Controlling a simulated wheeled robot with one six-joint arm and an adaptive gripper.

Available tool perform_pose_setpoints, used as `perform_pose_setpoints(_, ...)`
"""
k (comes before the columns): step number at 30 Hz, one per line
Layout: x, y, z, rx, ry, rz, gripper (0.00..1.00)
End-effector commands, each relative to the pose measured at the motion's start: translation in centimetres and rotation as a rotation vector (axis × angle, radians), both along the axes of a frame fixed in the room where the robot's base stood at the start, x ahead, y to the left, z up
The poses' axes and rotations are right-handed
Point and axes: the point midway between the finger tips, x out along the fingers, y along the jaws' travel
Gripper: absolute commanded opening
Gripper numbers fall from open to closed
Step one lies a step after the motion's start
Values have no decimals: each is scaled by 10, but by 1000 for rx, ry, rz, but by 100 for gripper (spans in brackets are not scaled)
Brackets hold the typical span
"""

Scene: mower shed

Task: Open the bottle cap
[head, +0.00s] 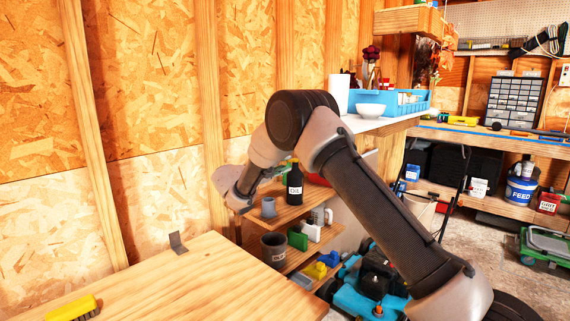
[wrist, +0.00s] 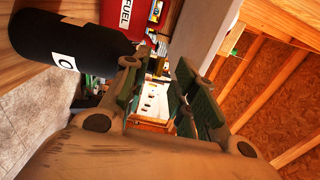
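A black bottle with a white label (head: 294,186) stands upright on the upper wooden shelf. In the wrist view the bottle (wrist: 62,45) lies sideways across the upper left, its shoulder close to my left finger. Its cap cannot be made out in the wrist view and is too small to tell in the head view. My gripper (wrist: 160,100) is open, with a clear gap between its green-padded fingers and nothing in it. In the head view my wrist is left of the bottle, and the fingers cannot be made out.
A red fuel can (wrist: 125,22) is behind the bottle. A grey cup (head: 269,207) stands on the same shelf, left of the bottle. Lower shelves hold a dark pot (head: 274,247) and small containers. A wooden table (head: 190,285) with a yellow brush (head: 72,308) is in front.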

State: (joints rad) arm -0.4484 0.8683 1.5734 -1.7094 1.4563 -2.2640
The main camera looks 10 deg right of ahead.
Motion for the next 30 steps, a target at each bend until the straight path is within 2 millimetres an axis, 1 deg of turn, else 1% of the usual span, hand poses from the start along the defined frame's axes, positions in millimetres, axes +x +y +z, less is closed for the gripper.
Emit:
perform_pose_setpoints(1,4,-6,0,0,0,-2,28)
perform_pose_setpoints(4,9,-13,-1,0,1,0,28)
perform_pose_setpoints(13,11,-16,0,1,1,1,28)
perform_pose_setpoints(14,11,-16,0,1,1,1,26)
perform_pose_setpoints(18,11,-16,0,1,0,1,0)
perform_pose_setpoints(30,11,-16,2,25,3,0,0)
